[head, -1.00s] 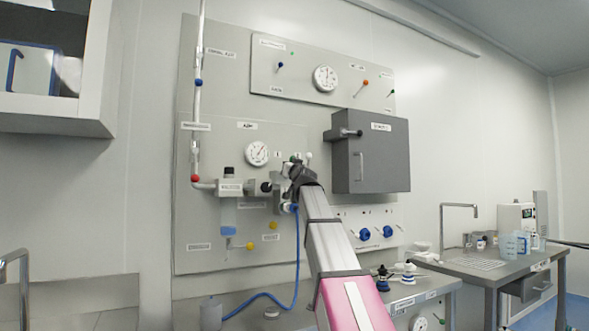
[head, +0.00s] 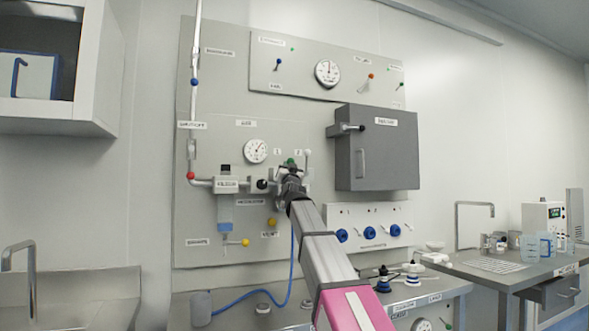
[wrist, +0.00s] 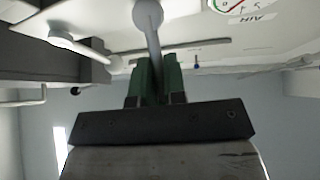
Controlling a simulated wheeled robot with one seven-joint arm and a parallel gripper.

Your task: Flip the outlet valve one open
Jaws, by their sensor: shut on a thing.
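My gripper (head: 291,163) is at the valve block in the middle of the grey wall panel. In the wrist view its green fingers (wrist: 156,72) are closed around the grey stem of a lever with a round, pale end (wrist: 148,14). I take this lever to be outlet valve one; its label is not readable in the wrist view. A second white lever (wrist: 75,43) stands apart to the left there. It appears in the head view as a white-tipped lever (head: 308,154), just right of my gripper. My gripper and forearm hide most of the valve block.
A round gauge (head: 255,151) is left of my gripper. A grey cabinet (head: 377,150) protrudes to the right. Blue knobs (head: 370,232) sit below it. A blue hose (head: 262,296) hangs below my arm. A sink and side table stand farther out.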

